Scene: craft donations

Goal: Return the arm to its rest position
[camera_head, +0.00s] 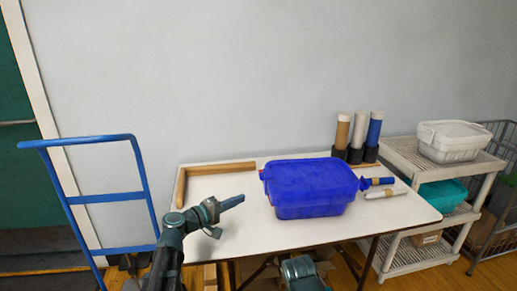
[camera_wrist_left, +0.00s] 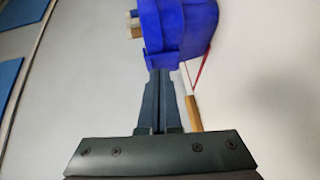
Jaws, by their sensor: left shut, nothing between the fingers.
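My left gripper (camera_head: 238,201) is over the left part of the white table (camera_head: 225,230), with its fingers pointing right. It is shut and empty, its fingers together in the left wrist view (camera_wrist_left: 160,75). A blue lidded tub (camera_head: 309,189) stands on the table to the right of the fingertips, apart from them in the head view. The tub also shows beyond the fingers in the left wrist view (camera_wrist_left: 180,28). Part of my right arm shows at the bottom of the head view; its gripper is out of frame.
Wooden strips (camera_head: 222,168) edge the table's back left. Brown, white and blue rolls (camera_head: 359,133) stand in dark holders at the back right. A blue hand truck (camera_head: 106,198) stands left; a shelf cart (camera_head: 400,155) stands right.

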